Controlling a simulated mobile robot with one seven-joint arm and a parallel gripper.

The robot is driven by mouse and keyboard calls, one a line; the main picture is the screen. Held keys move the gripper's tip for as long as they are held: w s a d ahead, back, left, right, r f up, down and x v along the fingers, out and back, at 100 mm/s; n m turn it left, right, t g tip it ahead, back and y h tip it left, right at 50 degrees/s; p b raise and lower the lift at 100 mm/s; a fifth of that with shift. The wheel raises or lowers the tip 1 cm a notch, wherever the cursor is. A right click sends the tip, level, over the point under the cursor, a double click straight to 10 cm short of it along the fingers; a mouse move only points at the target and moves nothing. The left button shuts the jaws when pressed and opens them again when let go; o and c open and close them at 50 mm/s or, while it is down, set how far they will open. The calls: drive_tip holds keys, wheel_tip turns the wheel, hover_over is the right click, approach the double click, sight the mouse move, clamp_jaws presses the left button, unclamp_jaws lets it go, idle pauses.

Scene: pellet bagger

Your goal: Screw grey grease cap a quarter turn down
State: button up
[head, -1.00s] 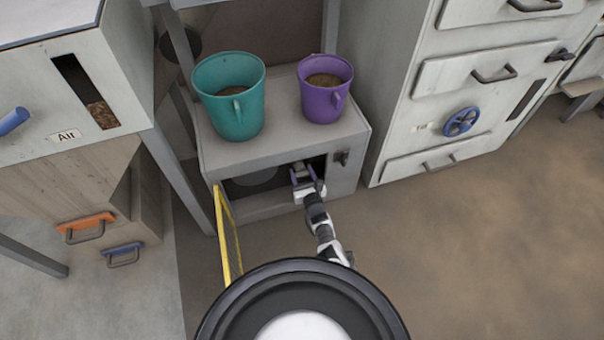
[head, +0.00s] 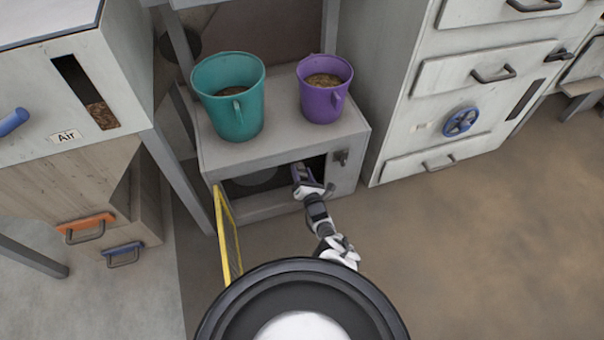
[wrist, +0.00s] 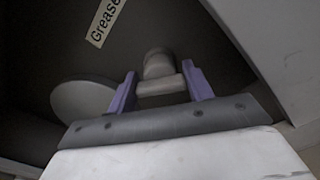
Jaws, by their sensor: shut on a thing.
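The grey grease cap (wrist: 160,84) is inside the dark, low opening of the grey cabinet, close to a white label (wrist: 104,22) that reads "Grease". A paler, rounded grey part (wrist: 157,62) rises behind the cap in the wrist view. My gripper (head: 299,168) reaches into the opening from the front. Its two purple fingers stand on either side of the cap, and it is shut on it. In the head view my gripper and the shade of the opening hide the cap.
A yellow-edged door (head: 229,240) hangs open left of the opening. A pale disc (wrist: 84,101) sits left of the cap. A teal bucket (head: 232,105) and a purple bucket (head: 322,100) stand on the cabinet top (head: 275,130). The floor to the right is clear.

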drive_tip(key=m, duration=0.5)
drive_tip(key=shift+d+m+b, duration=0.1)
drive_tip(key=shift+m+b, duration=0.2)
drive_tip(key=m+b, duration=0.1)
drive_tip(key=m, duration=0.3)
drive_tip(key=shift+f+m, duration=0.1)
drive_tip(key=shift+m, duration=0.2)
drive_tip(key=o, duration=1)
drive_tip(key=shift+s+d+p, duration=0.15)
drive_tip(key=shift+s+p, duration=0.3)
drive_tip(key=p+v, duration=0.6)
drive_tip(key=v, duration=0.6)
drive_tip(key=shift+s+d+p, duration=0.1)
drive_tip(key=shift+s+p, duration=0.2)
drive_tip(key=shift+s, duration=0.1)
